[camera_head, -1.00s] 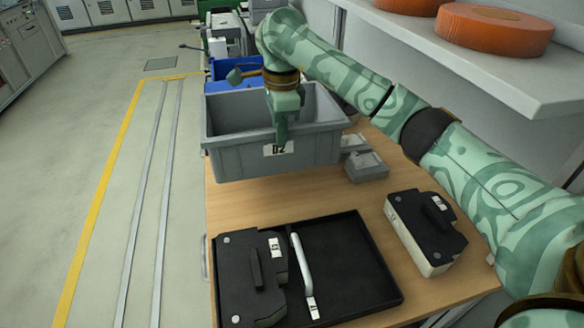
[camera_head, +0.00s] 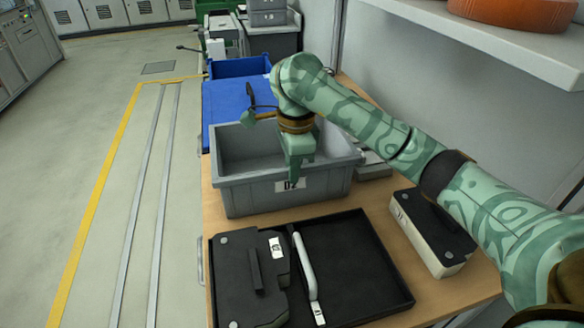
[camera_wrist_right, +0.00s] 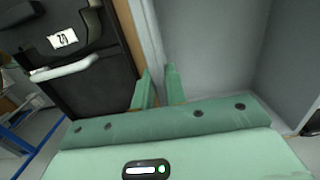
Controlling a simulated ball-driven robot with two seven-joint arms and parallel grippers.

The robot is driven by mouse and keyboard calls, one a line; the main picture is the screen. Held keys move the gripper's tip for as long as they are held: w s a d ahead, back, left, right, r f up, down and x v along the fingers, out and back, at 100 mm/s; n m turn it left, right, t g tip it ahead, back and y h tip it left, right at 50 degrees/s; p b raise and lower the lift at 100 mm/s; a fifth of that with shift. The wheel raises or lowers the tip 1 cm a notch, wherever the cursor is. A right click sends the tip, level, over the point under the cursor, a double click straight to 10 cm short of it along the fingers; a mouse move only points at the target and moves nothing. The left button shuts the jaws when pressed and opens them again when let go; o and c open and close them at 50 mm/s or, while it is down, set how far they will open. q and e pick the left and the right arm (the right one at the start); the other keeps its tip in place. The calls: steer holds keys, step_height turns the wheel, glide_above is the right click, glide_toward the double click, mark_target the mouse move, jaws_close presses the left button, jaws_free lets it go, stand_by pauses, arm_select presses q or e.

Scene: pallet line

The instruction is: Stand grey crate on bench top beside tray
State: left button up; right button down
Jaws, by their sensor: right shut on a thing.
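The grey crate (camera_head: 240,193) with a white label is upright at the wooden bench top (camera_head: 210,222), just behind the black tray (camera_head: 375,262). I cannot tell for sure whether its base touches the bench. My right gripper (camera_head: 296,178) is shut on the crate's near wall, its fingers on either side of the rim. In the right wrist view the fingers (camera_wrist_right: 159,90) straddle that wall, and the crate's inside (camera_wrist_right: 205,50) shows. The tray holds a black case and a pale handle. My left gripper is not in view.
A black and white case (camera_head: 432,232) stands right of the tray. Small grey bins (camera_head: 372,168) sit behind the crate's right side. A blue container (camera_head: 228,100) is beyond the crate. A shelf (camera_head: 500,45) overhangs the right side.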

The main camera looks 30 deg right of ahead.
steer(key=c, duration=1.4)
jaws_free()
steer(key=shift+f, duration=0.15)
steer(key=shift+c, duration=0.2)
